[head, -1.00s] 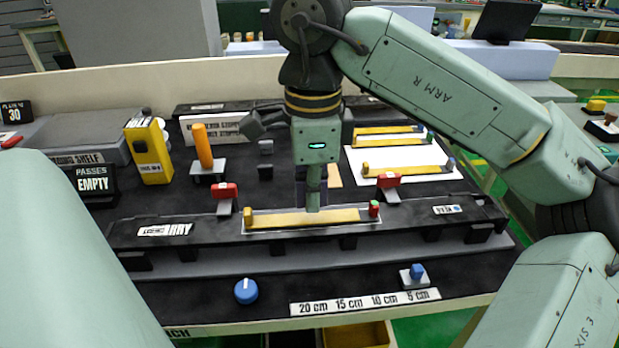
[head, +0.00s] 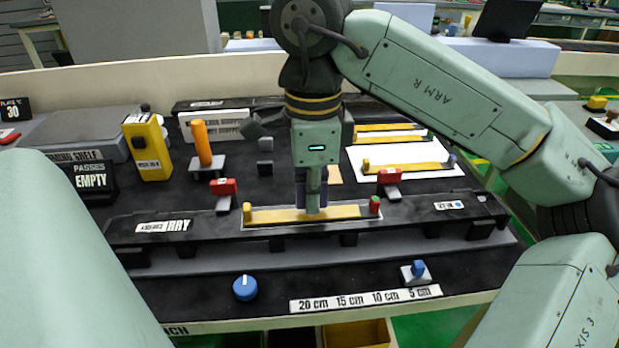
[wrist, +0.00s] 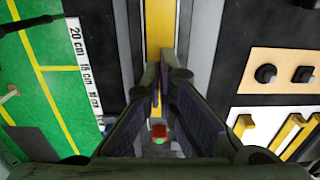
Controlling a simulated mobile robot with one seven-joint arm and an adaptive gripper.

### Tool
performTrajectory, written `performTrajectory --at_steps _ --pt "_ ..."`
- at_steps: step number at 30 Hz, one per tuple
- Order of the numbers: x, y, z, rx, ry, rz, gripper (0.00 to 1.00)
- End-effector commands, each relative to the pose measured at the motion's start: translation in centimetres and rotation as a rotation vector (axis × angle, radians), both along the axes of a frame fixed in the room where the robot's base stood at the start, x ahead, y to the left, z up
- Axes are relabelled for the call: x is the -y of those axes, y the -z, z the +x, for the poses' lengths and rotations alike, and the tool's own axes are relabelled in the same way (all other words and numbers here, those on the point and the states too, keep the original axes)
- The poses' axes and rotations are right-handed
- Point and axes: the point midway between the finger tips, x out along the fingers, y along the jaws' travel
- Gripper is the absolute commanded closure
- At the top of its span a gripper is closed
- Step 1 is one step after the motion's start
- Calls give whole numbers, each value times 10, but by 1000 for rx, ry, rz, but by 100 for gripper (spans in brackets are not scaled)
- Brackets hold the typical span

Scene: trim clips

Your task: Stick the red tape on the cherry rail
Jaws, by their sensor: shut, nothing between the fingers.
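A dark rail (head: 215,228) with a white label ending in "RRY" runs across the bench. A long yellow strip (head: 270,216) lies along a pale plate at its middle, with a yellow block at its left end and a red block (head: 375,204) with a green top at its right end. My gripper (head: 312,208) points down over the strip's middle, shut and empty. In the wrist view, the fingers (wrist: 160,88) are over the yellow strip (wrist: 160,30), and the red block (wrist: 158,131) shows between them. Contact with the strip is unclear.
Red clips (head: 223,187) and (head: 389,177) stand behind the rail on either side. More yellow strips (head: 407,168) lie on a white sheet behind right. An orange post (head: 201,142) and yellow box (head: 147,148) stand behind left. A blue knob (head: 246,288) is in front.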

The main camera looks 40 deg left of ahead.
Motion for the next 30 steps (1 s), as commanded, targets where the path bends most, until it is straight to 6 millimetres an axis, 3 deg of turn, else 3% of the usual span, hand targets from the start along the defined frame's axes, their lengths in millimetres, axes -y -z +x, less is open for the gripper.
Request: performTrajectory --at_steps 30 --pt "0 8 0 0 0 0 100"
